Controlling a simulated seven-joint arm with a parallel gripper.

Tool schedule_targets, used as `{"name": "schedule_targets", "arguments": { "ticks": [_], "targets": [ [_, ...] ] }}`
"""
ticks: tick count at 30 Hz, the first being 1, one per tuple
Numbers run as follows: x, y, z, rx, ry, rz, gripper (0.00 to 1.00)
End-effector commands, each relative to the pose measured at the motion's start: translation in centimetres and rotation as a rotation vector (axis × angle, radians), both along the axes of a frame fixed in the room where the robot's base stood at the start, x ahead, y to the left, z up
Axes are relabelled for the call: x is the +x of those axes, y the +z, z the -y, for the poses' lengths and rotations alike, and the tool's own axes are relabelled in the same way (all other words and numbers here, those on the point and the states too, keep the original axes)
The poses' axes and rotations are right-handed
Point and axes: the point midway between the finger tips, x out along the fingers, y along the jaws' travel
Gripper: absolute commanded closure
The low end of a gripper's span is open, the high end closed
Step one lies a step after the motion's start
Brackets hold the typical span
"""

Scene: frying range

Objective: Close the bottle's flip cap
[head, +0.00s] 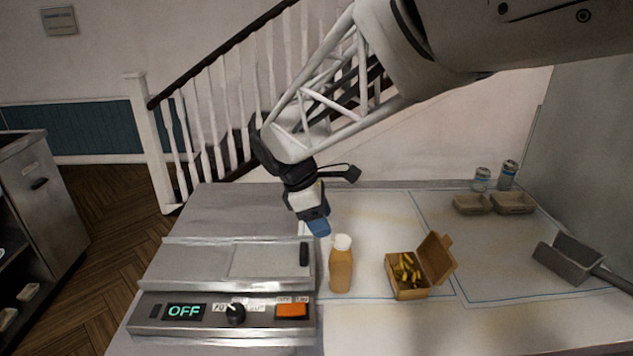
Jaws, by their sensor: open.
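An orange-brown bottle (340,270) with a white cap (342,242) stands upright on the white counter, just right of the frying unit. The cap is too small to tell how its flip lid sits. My gripper (319,228), with blue at its fingertips, is just above and to the left of the bottle's cap, apart from it in the picture. It is open and holds nothing that I can see. The gap between its fingers is hard to make out at this angle.
The frying unit (165,327) with an OFF display stands left of the bottle. An open carton (407,292) of yellow pieces is close on the right. Cardboard trays (472,205), two cans (507,174) and a grey scoop (570,258) lie farther right. The counter between is clear.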

Motion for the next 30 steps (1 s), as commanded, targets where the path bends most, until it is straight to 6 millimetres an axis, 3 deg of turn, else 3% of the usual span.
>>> {"name": "schedule_targets", "arguments": {
  "ticks": [10,23,30],
  "targets": [
    [-0.1,-3.5,1.4,0.000,0.000,-0.001,0.43],
    [-0.1,-4.1,1.7,0.001,0.000,0.000,0.43],
    [-0.1,-4.1,1.7,0.001,0.000,0.000,0.77]
  ]
}}
